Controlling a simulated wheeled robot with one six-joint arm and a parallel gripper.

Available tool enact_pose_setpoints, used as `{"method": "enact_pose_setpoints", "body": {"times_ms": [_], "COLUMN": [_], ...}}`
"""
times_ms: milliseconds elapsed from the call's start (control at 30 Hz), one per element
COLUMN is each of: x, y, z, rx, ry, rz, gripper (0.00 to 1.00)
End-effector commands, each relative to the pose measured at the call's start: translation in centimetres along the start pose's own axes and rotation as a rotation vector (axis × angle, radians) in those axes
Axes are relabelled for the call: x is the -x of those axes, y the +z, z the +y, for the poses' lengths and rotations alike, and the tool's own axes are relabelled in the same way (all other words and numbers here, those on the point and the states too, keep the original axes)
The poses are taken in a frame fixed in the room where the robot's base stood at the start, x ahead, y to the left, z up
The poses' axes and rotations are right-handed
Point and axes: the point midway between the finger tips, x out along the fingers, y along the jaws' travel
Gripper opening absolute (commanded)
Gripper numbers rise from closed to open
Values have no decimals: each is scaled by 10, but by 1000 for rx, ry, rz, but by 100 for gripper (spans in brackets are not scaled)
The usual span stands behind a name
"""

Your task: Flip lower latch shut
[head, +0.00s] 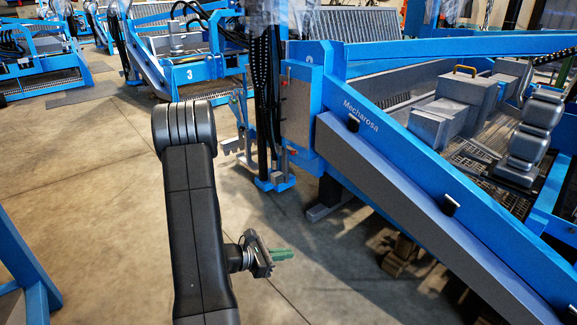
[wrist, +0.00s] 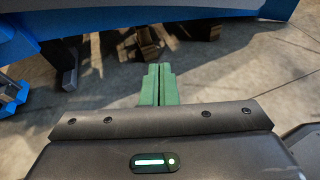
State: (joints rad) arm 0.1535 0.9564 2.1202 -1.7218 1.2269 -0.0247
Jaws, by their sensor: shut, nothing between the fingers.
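My gripper (head: 283,254) has green fingers, closed together and empty, over the floor to the left of the sloping blue and grey beam (head: 400,185). The fingers also show in the wrist view (wrist: 157,84), with nothing between them. Two small black tabs that look like latches sit on the beam. The upper latch (head: 353,123) is near the "Mecharosa" lettering. The lower latch (head: 450,205) is farther down the slope, to the right of and apart from my gripper. It appears to stick up from the beam; I cannot tell its exact position. No latch shows clearly in the wrist view.
The beam's underside (wrist: 150,22) crosses the top of the wrist view. Wooden blocks (head: 398,256) lie on the floor beneath the beam. A blue post with black hoses (head: 268,100) stands behind. A blue frame (head: 25,265) is at the left. Concrete floor around my gripper is clear.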

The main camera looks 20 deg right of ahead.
Motion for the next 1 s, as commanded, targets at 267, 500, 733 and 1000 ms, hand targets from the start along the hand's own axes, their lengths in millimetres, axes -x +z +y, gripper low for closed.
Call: {"method": "enact_pose_setpoints", "body": {"times_ms": [267,500,733,1000], "x": [-18,-17,-17,-17], "y": [-106,-130,-129,-129], "z": [32,38,38,38], "rx": [258,314,313,312], "ry": [235,302,302,301], "rz": [-22,-19,-19,-20], "gripper": [0,0,0,0]}}
